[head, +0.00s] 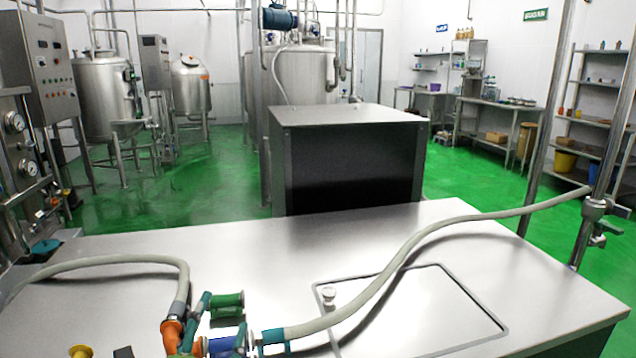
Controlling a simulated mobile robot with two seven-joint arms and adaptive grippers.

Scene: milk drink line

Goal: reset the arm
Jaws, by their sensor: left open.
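Only a small dark tip of my left gripper (123,352) shows at the bottom edge of the head view, left of the coloured hose fittings. The rest of it is cut off by the frame. It is open, and nothing is seen between its fingers. It appears apart from the orange fitting (171,334) to its right and the yellow knob (80,351) to its left. My right gripper is not in view.
The steel worktop (240,250) carries a grey hose (400,258) on the right and another hose (120,260) on the left. A green-ended fitting (227,301) lies between them. A square hatch (440,310) is at right. A dark box (350,165) stands behind.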

